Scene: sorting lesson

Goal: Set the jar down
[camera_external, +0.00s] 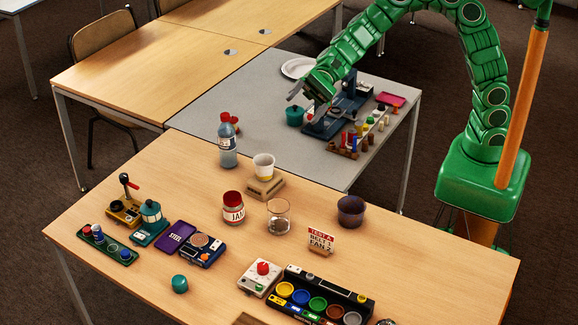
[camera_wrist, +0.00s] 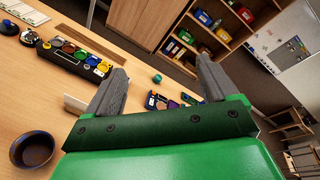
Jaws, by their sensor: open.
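A jar (camera_external: 233,208) with a red lid and a white label reading like "JAM" stands upright on the wooden table in the external view. My gripper (camera_external: 301,100) is above the grey table behind it, well apart from the jar. In the wrist view my gripper's two grey fingers (camera_wrist: 160,80) are spread wide with nothing held between them. I cannot make out the jar in the wrist view; the gripper body covers the lower part.
A glass beaker (camera_external: 278,217), a white cup (camera_external: 264,166) and a bottle (camera_external: 227,148) stand near the jar. A dark bowl (camera_external: 351,211) is to the right; a teal pot (camera_external: 295,116) is close by my gripper. Clear wood lies at the table's front right.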

